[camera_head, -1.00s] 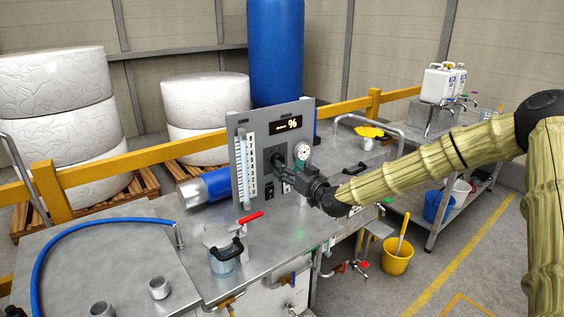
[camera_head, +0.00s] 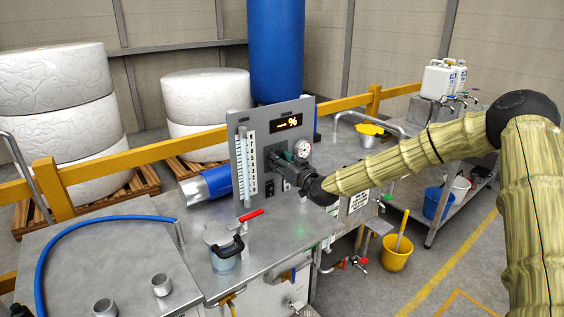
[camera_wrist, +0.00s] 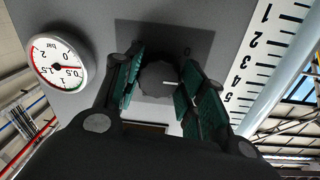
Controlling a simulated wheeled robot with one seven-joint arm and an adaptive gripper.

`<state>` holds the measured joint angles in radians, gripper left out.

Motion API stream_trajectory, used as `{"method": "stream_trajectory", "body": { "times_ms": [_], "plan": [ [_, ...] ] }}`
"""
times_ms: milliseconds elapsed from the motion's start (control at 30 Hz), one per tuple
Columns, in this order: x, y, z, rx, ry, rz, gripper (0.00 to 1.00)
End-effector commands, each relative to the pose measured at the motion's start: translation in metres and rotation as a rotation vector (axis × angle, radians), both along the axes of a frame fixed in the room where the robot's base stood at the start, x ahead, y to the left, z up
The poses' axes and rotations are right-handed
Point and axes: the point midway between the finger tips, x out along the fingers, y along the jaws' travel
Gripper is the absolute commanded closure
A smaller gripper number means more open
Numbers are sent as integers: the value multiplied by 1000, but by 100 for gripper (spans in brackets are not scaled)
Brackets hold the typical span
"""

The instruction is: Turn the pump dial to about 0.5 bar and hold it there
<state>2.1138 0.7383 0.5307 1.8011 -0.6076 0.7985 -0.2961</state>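The pump dial is a round black knob with a white mark (camera_wrist: 158,80) on the grey panel, seen in the wrist view. My gripper (camera_wrist: 160,88) has its green finger pads on both sides of the knob and appears shut on it. The white mark points right in the wrist view. The round pressure gauge (camera_wrist: 60,63), marked in bar, is at the left there; its red needle points between 0 and 0.5, nearer 0.5. The gauge also shows in the head view (camera_head: 302,149). My gripper (camera_head: 268,163) hides the dial in the head view.
The panel (camera_head: 240,133) carries a lit display (camera_head: 286,124) and a white scale tube (camera_head: 247,168). A red-handled valve (camera_head: 251,215) and a lidded jug (camera_head: 224,256) stand in front on the metal bench. A yellow rail (camera_head: 130,160) runs behind.

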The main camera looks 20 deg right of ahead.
Motion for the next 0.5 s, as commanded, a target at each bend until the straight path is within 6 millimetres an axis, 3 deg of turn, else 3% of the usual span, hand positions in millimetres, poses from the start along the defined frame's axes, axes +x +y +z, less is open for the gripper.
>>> {"method": "stream_trajectory", "body": {
  "times_ms": [67,500],
  "plan": [
    [0,-1,0,0,0,-1,83],
    [0,-2,-3,73,27,-2,83]
  ]
}}
